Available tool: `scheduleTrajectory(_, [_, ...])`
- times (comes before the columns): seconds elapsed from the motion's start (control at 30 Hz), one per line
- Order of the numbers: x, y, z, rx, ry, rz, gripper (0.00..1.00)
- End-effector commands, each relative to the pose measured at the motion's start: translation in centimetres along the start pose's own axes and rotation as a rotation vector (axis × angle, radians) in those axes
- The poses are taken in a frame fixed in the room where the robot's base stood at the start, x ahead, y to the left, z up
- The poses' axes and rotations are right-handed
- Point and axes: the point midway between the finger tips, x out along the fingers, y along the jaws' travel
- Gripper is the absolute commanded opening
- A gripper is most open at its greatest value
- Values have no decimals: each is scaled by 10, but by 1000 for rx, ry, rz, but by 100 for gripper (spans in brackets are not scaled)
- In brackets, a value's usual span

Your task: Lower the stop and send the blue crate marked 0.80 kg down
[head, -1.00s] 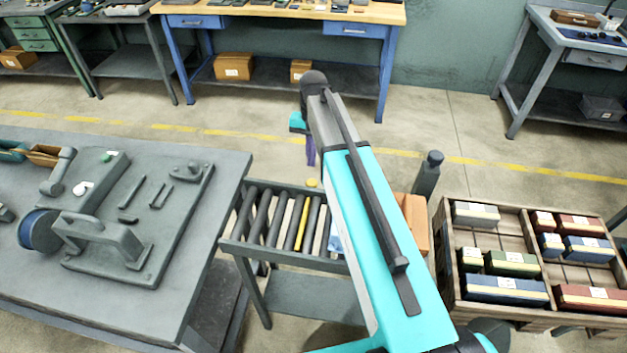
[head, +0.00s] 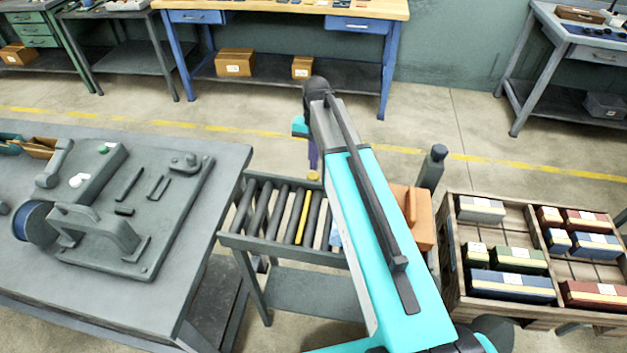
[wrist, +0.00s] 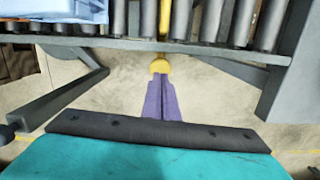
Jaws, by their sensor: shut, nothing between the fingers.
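The stop is a yellow bar (head: 303,217) lying among the conveyor rollers, with a round yellow knob (head: 313,176) at its far end. My gripper (wrist: 161,82) has purple fingers, shut and empty. Its tips are right at the knob, which also shows in the wrist view (wrist: 160,66); I cannot tell whether they touch. A light blue crate (wrist: 60,10) sits on the rollers to the left of the bar in the wrist view. In the head view only a sliver of it (head: 335,236) shows beside my arm. Its weight mark is not readable.
An orange crate (head: 421,218) stands at the conveyor's right end, partly behind my arm. A dark post (head: 432,167) rises beside it. The rollers left of the bar (head: 262,208) are empty. A grey workbench (head: 205,250) stands left, a wooden tray of boxes (head: 451,262) right.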

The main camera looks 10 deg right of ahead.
Motion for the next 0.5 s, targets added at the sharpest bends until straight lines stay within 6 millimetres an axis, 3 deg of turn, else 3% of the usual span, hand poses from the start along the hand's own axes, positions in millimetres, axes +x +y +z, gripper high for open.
scheduleTrajectory(0.2, [19, 0, 0, 0, 0, 0, 0])
scheduleTrajectory(0.5, [23, 1, 0, 1, -1, 0, 0])
